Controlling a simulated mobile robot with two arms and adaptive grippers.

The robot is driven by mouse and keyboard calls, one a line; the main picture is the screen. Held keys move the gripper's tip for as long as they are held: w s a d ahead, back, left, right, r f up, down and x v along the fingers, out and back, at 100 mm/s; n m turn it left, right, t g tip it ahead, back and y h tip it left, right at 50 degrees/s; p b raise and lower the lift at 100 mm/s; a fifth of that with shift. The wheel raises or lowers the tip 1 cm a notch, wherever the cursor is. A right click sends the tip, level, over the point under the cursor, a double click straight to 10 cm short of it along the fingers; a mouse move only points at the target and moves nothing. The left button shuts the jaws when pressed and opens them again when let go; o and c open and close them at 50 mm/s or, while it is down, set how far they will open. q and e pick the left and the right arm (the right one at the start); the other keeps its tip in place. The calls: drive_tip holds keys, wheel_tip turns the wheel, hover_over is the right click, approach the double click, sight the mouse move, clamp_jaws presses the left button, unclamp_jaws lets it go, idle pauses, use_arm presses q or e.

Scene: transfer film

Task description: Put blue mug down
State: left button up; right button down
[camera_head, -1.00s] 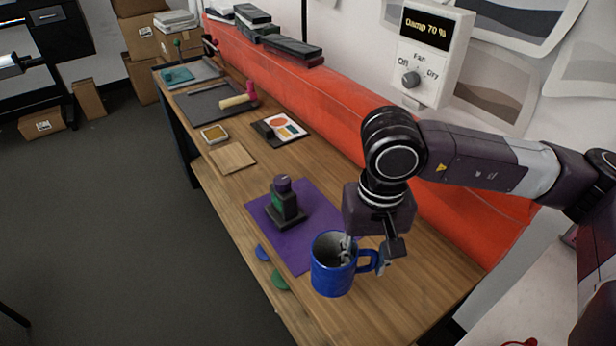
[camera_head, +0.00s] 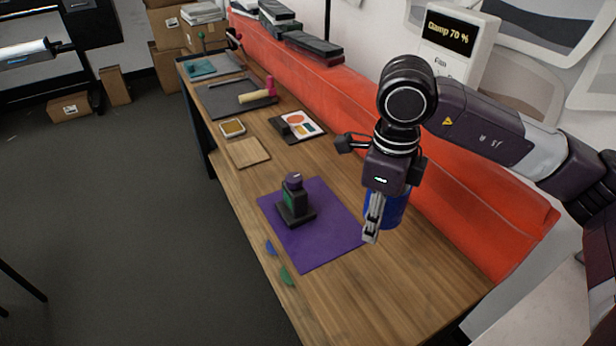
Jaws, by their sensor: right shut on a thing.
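The blue mug (camera_head: 394,212) is at the right half of the wooden worktable (camera_head: 360,310), just right of the purple mat (camera_head: 318,252) and near the red padded roll. My right gripper (camera_head: 373,218) is shut on it. The gripper and wrist hide much of the mug, including its rim and handle. I cannot tell whether the mug's base touches the table. My left gripper is not in view.
A dark stamp-like block (camera_head: 295,205) stands on the purple mat. Blue and green discs (camera_head: 286,276) lie at the table's front edge. The red padded roll (camera_head: 470,225) runs along the back. Bare wood is free at the near right.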

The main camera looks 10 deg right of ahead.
drive_tip(key=w+r+m, duration=0.1)
drive_tip(key=m, duration=0.7)
drive_tip(key=w+r+m, duration=0.1)
drive_tip(key=m, duration=0.3)
drive_tip(key=shift+w+d+r, duration=0.15)
drive_tip(key=shift+w+r, duration=0.15)
drive_tip(key=shift+w, duration=0.05)
drive_tip(key=m, duration=0.4)
drive_tip(key=w+r+m, duration=0.1)
drive_tip(key=m, duration=0.1)
drive_tip(key=shift+d+p, duration=0.1)
drive_tip(key=shift+p, duration=0.2)
drive_tip(key=m, duration=0.4)
drive_tip(key=w+r+m, duration=0.1)
drive_tip(key=m, duration=0.1)
drive_tip(key=shift+d+r, duration=0.1)
drive_tip(key=shift+m, duration=0.3)
hover_over(359, 257)
wheel_tip(359, 257, down, 15)
drive_tip(key=shift+d+f, duration=0.1)
wheel_tip(359, 257, down, 4)
drive_tip(key=shift+s+r+p, duration=0.1)
drive_tip(key=shift+p, duration=0.45)
drive_tip(key=shift+f, duration=0.5)
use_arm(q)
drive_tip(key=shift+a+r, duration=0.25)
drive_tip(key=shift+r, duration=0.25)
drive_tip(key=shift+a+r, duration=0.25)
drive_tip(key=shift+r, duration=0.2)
